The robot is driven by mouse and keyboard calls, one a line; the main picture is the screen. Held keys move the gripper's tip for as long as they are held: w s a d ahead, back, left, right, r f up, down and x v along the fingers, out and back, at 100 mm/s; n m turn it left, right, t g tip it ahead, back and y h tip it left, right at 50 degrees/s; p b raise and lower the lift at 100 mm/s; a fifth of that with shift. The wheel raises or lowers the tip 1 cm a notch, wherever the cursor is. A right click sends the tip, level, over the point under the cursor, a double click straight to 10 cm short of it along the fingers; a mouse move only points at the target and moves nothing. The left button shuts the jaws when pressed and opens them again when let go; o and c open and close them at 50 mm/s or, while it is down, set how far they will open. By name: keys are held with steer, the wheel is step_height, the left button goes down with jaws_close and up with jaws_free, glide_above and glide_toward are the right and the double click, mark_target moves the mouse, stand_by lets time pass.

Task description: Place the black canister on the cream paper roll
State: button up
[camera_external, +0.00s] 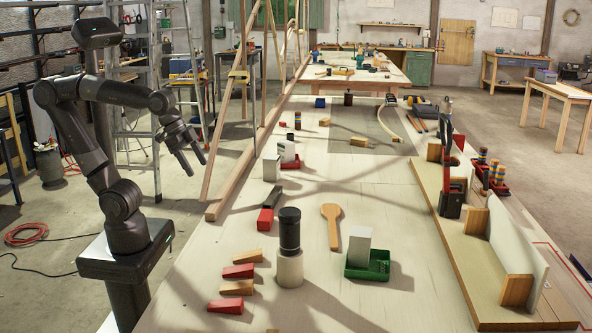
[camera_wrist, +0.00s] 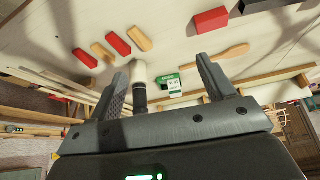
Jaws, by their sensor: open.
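The black canister (camera_external: 289,231) stands upright on top of the cream paper roll (camera_external: 290,271), near the front of the long pale table. The roll stands on end on the tabletop. My gripper (camera_external: 197,167) is open and empty, in the air to the left of and above the canister, clear of it. In the wrist view the fingers (camera_wrist: 165,65) are spread apart. The canister (camera_wrist: 139,96) and the roll (camera_wrist: 139,70) show beyond them, close to the left finger, which may hide part of the canister.
Red and tan wedges (camera_external: 238,271) lie left of the roll. A wooden paddle (camera_external: 332,225) and a green tray (camera_external: 367,268) with a white block lie to its right. A red block (camera_external: 265,221) is behind it. A wooden rack (camera_external: 490,255) lines the right edge.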

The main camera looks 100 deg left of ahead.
steer(key=shift+n+y, duration=0.3)
steer(key=shift+n, duration=0.4)
steer(key=s+f, duration=0.1)
steer(key=s+a+f, duration=0.1)
steer(key=s, duration=0.1)
steer(key=s+f, duration=0.1)
steer(key=shift+s+a+f, duration=0.2)
steer(key=shift+s+a, duration=0.05)
steer(key=shift+s, duration=0.1)
stand_by(0.3)
